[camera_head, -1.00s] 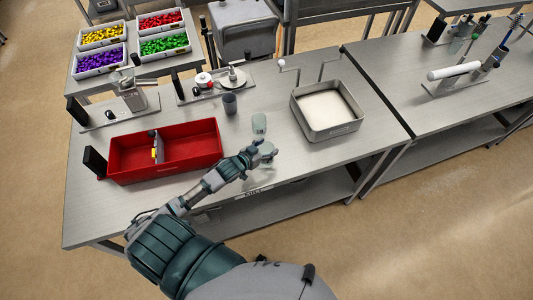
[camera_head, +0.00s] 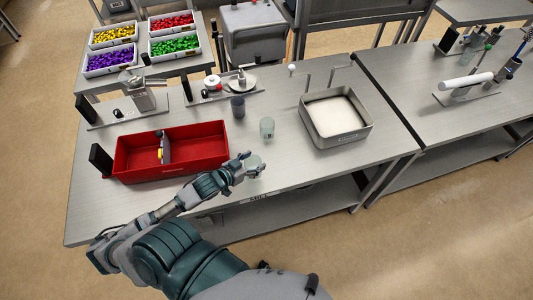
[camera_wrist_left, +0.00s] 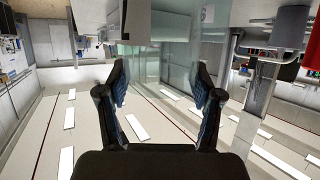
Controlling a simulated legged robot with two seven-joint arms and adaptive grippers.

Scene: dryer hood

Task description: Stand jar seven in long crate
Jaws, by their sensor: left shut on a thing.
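My left gripper (camera_head: 247,167) is shut on a clear, pale green jar (camera_head: 255,161) above the front edge of the table. In the left wrist view, see-through glass (camera_wrist_left: 165,75) fills the space between my left fingers (camera_wrist_left: 162,88). No number is readable on it. The long red crate (camera_head: 205,162) lies on the table to the left of the gripper. A second clear jar (camera_head: 267,128) stands upright behind the gripper. My right gripper is out of view.
A dark grey cup (camera_head: 238,107) stands behind the red crate. A metal tray with white contents (camera_head: 369,131) is to the right. A black upright plate (camera_head: 101,160) stands at the crate's left end.

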